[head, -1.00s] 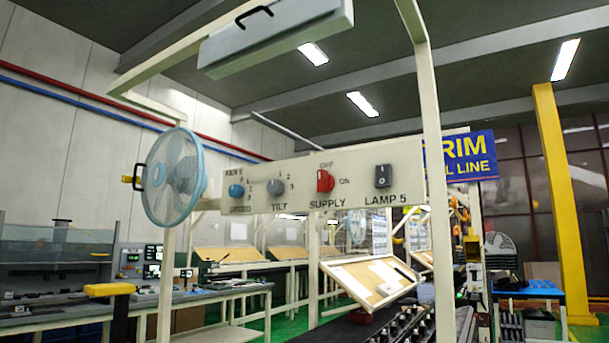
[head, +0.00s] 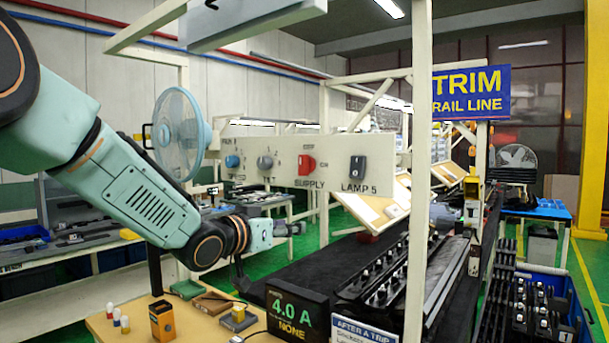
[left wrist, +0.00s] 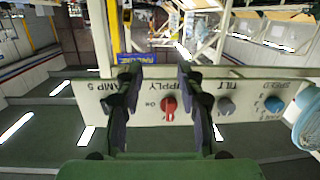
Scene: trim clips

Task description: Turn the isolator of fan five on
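The red isolator knob (head: 306,165), labelled SUPPLY, is on the white panel (head: 334,172) beside the light-blue fan (head: 180,132). ON is printed to its right, and its handle looks upright. My left gripper (head: 290,228) is below the panel in the head view, with no contact visible. In the left wrist view, which is upside down, the isolator knob (left wrist: 168,104) shows in the gap between the two dark fingers of my left gripper (left wrist: 157,80). The fingers are apart and hold nothing. My right gripper is out of view.
The panel also has a blue FAN 5 knob (head: 232,161), a grey TILT knob (head: 264,162) and a black LAMP 5 switch (head: 357,169). A white post (head: 417,150) stands at the panel's right. A display (head: 296,313) reading 4.0 A, NONE sits below.

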